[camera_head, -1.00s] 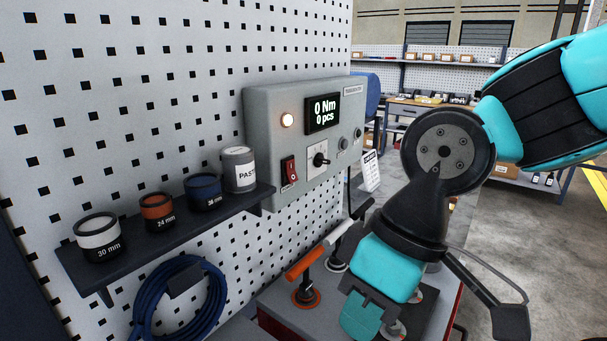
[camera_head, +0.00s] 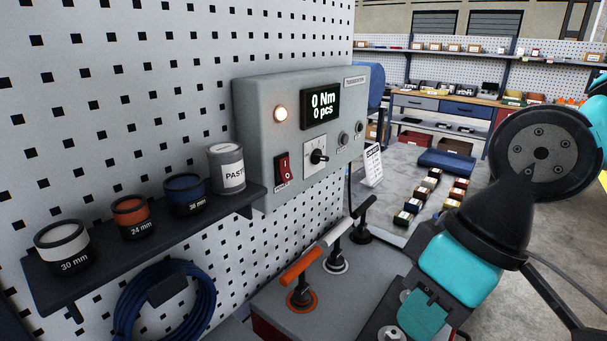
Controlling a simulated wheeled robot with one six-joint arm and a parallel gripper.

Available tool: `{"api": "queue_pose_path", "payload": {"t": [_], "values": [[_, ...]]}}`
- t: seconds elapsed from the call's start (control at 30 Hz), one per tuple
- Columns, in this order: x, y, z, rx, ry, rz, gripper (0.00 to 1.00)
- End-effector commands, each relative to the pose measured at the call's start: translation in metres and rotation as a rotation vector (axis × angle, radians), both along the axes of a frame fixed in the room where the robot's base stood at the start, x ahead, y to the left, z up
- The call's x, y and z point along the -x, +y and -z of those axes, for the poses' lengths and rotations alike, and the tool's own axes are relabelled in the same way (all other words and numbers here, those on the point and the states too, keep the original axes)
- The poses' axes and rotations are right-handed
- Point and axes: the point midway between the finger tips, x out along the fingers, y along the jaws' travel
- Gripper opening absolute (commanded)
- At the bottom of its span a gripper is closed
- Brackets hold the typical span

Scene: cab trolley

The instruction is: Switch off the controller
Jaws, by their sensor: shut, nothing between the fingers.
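The controller (camera_head: 252,115) is a grey box mounted on the pegboard. Its display (camera_head: 320,108) is lit and reads "0 Nm" and "0 pcs", and a round lamp (camera_head: 281,114) at its upper left glows. A red rocker switch (camera_head: 284,168) sits low on its front, left of a black rotary knob (camera_head: 318,156). My gripper (camera_head: 418,316) is at the lower right, below and to the right of the controller and apart from it. I see it mostly from behind. It is shut and empty, and its fingertips are not clearly visible.
A dark shelf (camera_head: 125,237) left of the controller carries several pots. A blue cable coil (camera_head: 165,303) hangs below it. Several T-handled tools, one orange (camera_head: 300,268), stand upright on the trolley top (camera_head: 372,282) below the controller. Air in front of the controller is clear.

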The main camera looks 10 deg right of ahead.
Motion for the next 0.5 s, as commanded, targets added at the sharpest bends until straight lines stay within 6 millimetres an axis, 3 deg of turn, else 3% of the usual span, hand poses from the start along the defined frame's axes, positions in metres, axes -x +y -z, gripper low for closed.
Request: {"api": "queue_pose_path", "payload": {"t": [0.13,0.27,0.4,0.5], "values": [[-0.034,0.013,-0.005,-0.114,-0.013,0.202,0.0],[-0.093,0.023,-0.021,-0.349,-0.007,0.55,0.0],[-0.153,0.019,-0.044,-0.636,0.039,0.893,0.0],[-0.182,0.01,-0.058,-0.801,0.08,1.057,0.0]]}}
